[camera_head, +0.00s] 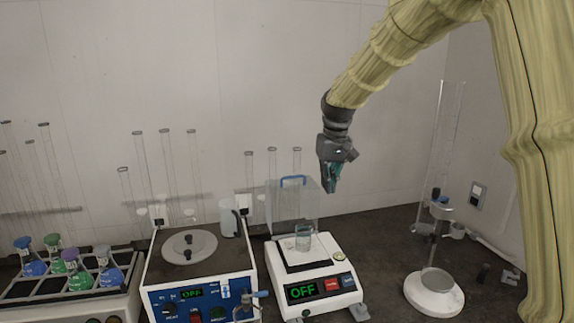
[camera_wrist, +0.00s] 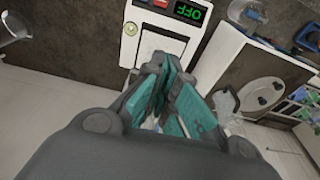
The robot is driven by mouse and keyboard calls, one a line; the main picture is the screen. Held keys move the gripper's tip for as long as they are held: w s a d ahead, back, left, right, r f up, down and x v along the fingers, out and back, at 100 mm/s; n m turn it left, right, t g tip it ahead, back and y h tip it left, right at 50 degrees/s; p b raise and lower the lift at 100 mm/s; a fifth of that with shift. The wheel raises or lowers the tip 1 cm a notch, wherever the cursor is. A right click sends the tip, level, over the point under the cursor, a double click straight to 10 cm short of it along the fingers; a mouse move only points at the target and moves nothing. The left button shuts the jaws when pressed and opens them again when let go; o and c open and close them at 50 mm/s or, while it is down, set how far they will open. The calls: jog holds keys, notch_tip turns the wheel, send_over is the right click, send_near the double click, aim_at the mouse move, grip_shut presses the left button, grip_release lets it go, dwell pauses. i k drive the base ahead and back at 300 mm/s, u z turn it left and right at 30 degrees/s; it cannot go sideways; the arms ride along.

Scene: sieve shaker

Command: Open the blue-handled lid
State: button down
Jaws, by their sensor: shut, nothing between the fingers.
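The blue handle (camera_head: 293,180) stands on top of a clear box-shaped lid (camera_head: 285,212) at the back of the white balance (camera_head: 300,290). The lid's walls are see-through and faint. Its exact tilt is hard to tell. My gripper (camera_head: 329,190) points down just right of the handle and appears apart from it. The wrist view shows its teal-padded fingers (camera_wrist: 172,65) together, with nothing held. The fingers hide much of the balance there, and the handle is not clearly seen.
A small glass beaker (camera_head: 303,240) stands on the balance pan. A hotplate-like device (camera_head: 190,270) with a round plate is left, then a rack of flasks (camera_head: 70,290). A round white-based stand (camera_head: 435,290) with a tall clear tube is right. Counter between balance and stand is mostly clear.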

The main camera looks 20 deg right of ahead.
aim_at(268, 195)
jog(key=i, duration=1.1)
